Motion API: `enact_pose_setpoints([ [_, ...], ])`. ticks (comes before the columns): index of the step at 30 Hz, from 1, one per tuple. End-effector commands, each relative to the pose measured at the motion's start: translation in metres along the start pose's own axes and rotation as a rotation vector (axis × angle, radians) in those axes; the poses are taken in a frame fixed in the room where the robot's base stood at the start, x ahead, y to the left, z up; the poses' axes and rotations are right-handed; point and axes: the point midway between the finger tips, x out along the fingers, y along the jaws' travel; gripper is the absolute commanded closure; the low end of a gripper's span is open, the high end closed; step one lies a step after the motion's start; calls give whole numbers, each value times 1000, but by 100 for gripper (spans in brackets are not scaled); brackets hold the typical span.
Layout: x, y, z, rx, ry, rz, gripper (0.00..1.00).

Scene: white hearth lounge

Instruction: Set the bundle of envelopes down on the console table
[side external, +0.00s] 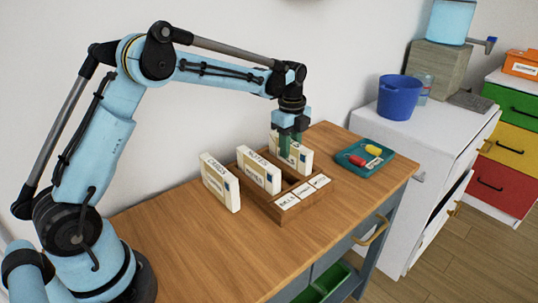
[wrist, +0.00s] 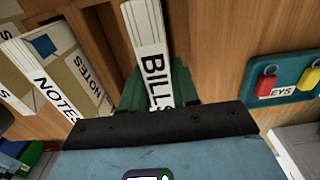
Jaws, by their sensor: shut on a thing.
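My gripper (side external: 290,146) is shut on a cream bundle of envelopes (side external: 303,160). In the wrist view the gripper's green fingers (wrist: 158,95) clasp this bundle (wrist: 150,45), whose edge reads BILLS. It is upright at the right end of the wooden sorter (side external: 265,208); I cannot tell whether its bottom touches anything. A NOTES bundle (side external: 260,170) stands in the sorter, and it also shows in the wrist view (wrist: 88,75). Another bundle (side external: 220,183), apparently CARDS, stands to the sorter's left. The console table (side external: 190,240) has a wooden top.
A teal tray (side external: 378,170) with a red and a yellow key tag lies right of the sorter. White drawers (side external: 425,135) with a blue bucket (side external: 399,97) stand beyond the table's right end. The table's front left is clear. The wall runs behind.

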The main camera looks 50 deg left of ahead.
Motion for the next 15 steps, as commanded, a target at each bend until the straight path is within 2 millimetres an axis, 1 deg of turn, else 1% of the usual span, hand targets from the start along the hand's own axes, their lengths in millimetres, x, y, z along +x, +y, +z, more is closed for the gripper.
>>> enact_pose_setpoints([
  [5, -15, 0, 0, 0, 0, 0, 100],
  [10, -40, 0, 0, 0, 0, 0, 100],
  [15, -59, 14, -33, 5, 0, 0, 100],
])
